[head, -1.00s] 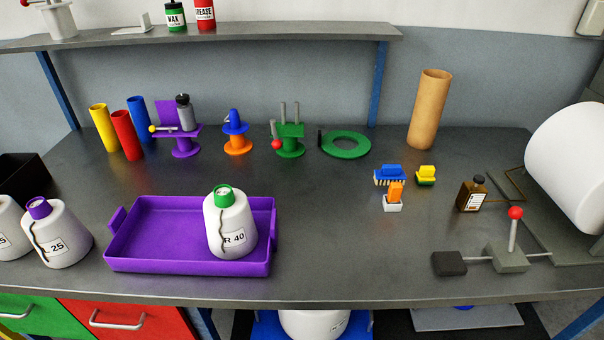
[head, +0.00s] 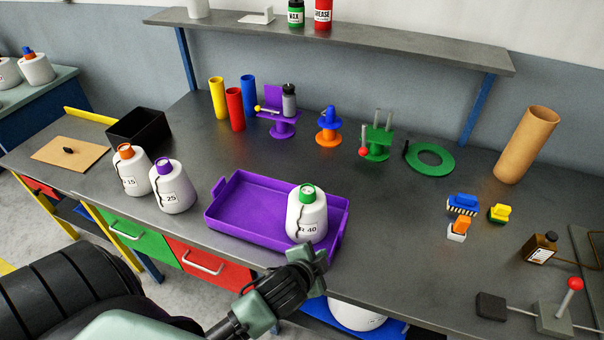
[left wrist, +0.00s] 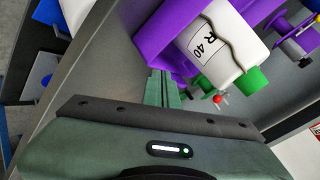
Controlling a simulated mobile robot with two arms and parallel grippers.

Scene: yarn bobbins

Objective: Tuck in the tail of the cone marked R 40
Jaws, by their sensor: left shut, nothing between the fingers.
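The cone marked R 40 (head: 307,216) is white with a green top and stands upright in the right part of the purple tray (head: 226,226). A dark tail of yarn runs down its side, left of the label. In the left wrist view the cone (left wrist: 215,45) lies just beyond the fingers, its tail a dark wavy line along the white body. My left gripper (head: 320,256) is at the tray's front edge, just below the cone in the head view. Its fingers (left wrist: 164,85) are shut and empty. My right gripper is not in view.
Cones marked 15 (head: 130,172) and 25 (head: 172,188) stand left of the tray. A black bin (head: 139,127), colored tubes (head: 235,110) and purple, orange and green stands (head: 376,142) lie behind. Brushes (head: 463,204) and a red-knobbed lever (head: 572,290) are at right.

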